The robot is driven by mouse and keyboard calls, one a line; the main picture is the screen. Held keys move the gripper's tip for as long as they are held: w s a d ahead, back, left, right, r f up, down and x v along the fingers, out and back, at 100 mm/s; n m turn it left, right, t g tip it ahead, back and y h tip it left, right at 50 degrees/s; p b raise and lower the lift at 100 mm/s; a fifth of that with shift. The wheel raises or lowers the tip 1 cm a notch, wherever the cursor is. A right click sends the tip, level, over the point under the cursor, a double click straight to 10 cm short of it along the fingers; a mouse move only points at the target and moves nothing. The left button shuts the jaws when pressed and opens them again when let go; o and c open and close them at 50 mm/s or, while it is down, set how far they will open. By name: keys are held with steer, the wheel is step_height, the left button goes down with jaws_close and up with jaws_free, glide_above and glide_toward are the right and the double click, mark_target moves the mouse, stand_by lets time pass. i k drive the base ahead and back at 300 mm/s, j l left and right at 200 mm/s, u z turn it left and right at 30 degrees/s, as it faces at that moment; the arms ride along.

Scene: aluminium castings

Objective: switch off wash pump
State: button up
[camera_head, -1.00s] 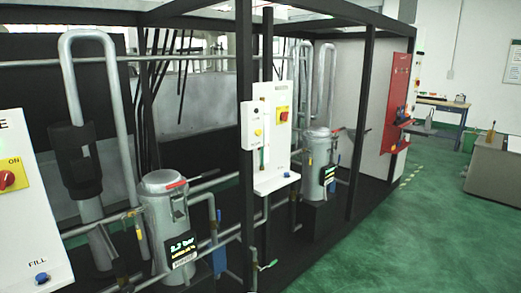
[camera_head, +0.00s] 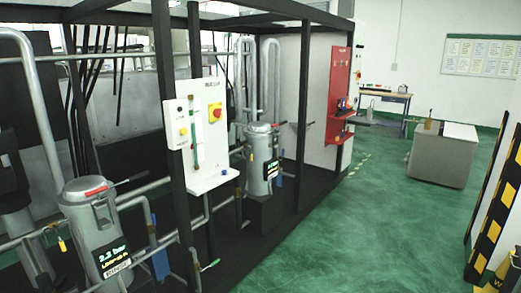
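No part in view is readably labelled as the wash pump or its switch. A white control panel (camera_head: 203,135) on the black frame carries a red rotary switch on a yellow plate (camera_head: 214,112). A smaller box (camera_head: 180,124) with a yellow button is on its left. A grey canister (camera_head: 97,225) at lower left has a red-tipped handle and a display reading about 2.2 bar. A second grey canister (camera_head: 262,160) with a display stands behind the panel. My gripper is not in view.
Black frame posts (camera_head: 168,130) and pipes fill the left. A red panel (camera_head: 341,85) is at the frame's far end. A grey cabinet (camera_head: 441,155) stands at right, and a yellow-black striped barrier (camera_head: 497,205) at the right edge. The green floor (camera_head: 375,230) between is clear.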

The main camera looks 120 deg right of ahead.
mark_target(217, 112)
steer(key=z, duration=3.6)
steer(key=i+l+u, duration=0.1)
steer(key=i+l, duration=0.2)
steer(key=i+l+u, duration=0.15)
steer(key=i+l, duration=0.2)
steer(key=i+l+u, duration=0.1)
steer(key=i+l, duration=0.25)
steer(key=i+l+u, duration=0.15)
steer(key=i+l, duration=0.25)
steer(key=i+l+u, duration=0.1)
steer(key=i+l, duration=0.2)
steer(key=l, duration=0.15)
steer(key=i+l+u, duration=0.1)
steer(key=i+l, duration=0.2)
steer(key=l, duration=0.15)
steer(key=i+l+u, duration=0.15)
steer(key=l, duration=0.35)
steer(key=i+l+u, duration=0.1)
steer(key=i+l, duration=0.25)
steer(key=l, duration=0.15)
